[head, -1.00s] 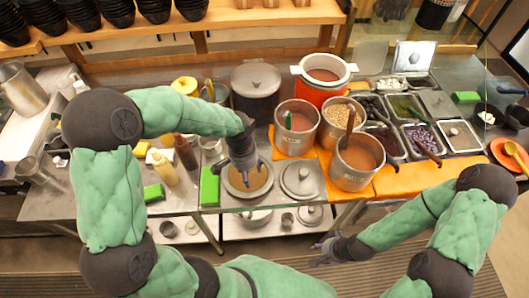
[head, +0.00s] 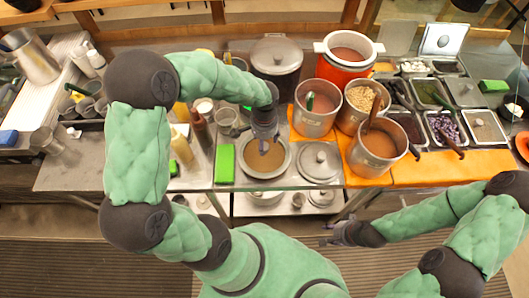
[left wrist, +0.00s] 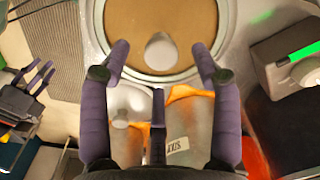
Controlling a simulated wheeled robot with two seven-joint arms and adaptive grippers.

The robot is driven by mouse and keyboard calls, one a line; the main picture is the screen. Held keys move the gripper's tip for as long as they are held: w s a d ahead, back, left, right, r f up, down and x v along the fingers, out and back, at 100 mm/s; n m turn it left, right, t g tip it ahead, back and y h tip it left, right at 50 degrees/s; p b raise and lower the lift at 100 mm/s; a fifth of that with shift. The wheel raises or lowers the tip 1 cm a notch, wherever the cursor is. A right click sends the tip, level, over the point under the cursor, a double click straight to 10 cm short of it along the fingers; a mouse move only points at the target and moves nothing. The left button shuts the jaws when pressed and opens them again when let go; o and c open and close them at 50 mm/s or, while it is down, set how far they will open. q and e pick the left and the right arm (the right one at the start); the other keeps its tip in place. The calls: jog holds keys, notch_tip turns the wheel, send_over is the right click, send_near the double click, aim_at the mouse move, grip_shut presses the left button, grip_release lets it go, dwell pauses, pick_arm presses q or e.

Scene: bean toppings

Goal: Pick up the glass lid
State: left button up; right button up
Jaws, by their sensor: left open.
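The glass lid (left wrist: 147,78) lies over a round pot of brown contents, with a grey knob at its middle in the left wrist view. In the head view the lidded pot (head: 265,172) stands at the front of the counter; the clear glass is hard to make out there. My left gripper (head: 264,146) is just above it, pointing down. In the left wrist view its open fingers (left wrist: 161,55) lie on either side of the knob, with no visible contact. My right gripper (head: 337,237) is empty, in front of the counter, with its fingers apart in the left wrist view (left wrist: 28,80).
A steel lid (head: 320,160) lies right of the pot, and a green block (head: 225,163) stands left of it. Steel containers of soup (head: 378,148) and beans (head: 361,100) stand on an orange cloth to the right. A large lidded pot (head: 276,58) is behind.

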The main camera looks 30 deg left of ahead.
pick_arm(q)
notch_tip(320, 180, down, 4)
jog(key=shift+f+b, duration=0.2)
jog(key=shift+b, duration=0.25)
grip_shut()
jog(key=shift+r, duration=0.1)
jog(key=shift+w+r, duration=0.1)
jog(key=shift+r, duration=0.05)
